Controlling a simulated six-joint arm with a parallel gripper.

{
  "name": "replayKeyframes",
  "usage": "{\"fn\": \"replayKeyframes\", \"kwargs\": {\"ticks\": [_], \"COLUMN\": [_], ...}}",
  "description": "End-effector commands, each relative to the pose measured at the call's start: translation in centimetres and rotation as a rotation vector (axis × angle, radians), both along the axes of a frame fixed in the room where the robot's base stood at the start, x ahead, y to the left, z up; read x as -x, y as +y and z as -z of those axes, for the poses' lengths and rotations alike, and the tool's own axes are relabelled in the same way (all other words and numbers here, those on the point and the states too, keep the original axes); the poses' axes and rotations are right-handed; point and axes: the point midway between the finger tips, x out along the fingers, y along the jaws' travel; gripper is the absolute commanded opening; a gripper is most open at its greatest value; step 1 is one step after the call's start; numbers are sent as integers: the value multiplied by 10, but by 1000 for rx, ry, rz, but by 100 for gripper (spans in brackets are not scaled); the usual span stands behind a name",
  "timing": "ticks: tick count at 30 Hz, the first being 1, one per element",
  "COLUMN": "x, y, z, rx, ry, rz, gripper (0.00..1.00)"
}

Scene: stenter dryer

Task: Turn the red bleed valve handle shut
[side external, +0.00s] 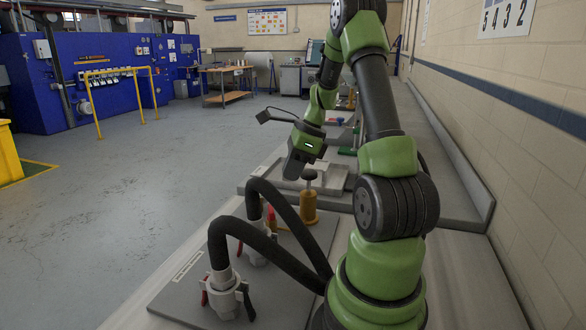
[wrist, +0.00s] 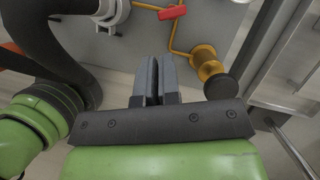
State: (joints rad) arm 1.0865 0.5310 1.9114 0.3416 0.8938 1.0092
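The red bleed valve handle (wrist: 172,13) is a short red bar on a thin brass pipe (wrist: 174,38), near the top of the wrist view. It lies nearly level in that picture; its exact angle to the pipe is hard to tell. In the side external view it shows as a small red piece (side external: 271,214) behind a black hose. My gripper (wrist: 160,58) is empty, with its two fingers close together and only a thin dark line between them. Its tips are apart from the handle. In the side external view my gripper (side external: 295,168) hangs above the panel, its fingertips hard to make out.
A brass cylinder (side external: 308,206) with a black knob (side external: 310,175) stands close by my gripper. Thick black hoses (side external: 283,258) arch over the grey panel (side external: 172,297) to white couplings (side external: 224,293) with red and black levers. A grey tray (side external: 335,183) lies behind.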

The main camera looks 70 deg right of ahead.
Motion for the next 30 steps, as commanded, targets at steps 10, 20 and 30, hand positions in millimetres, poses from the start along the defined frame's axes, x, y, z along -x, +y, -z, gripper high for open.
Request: {"fn": "replayKeyframes", "kwargs": {"ticks": [10, 20, 30], "x": [-10, -32, -51], "y": [3, 5, 4], "z": [-2, 4, 5], "rx": [217, 508, 560], "ry": [-31, -127, -260], "rz": [-691, -2037, -3041], "gripper": [70, 70, 70]}}
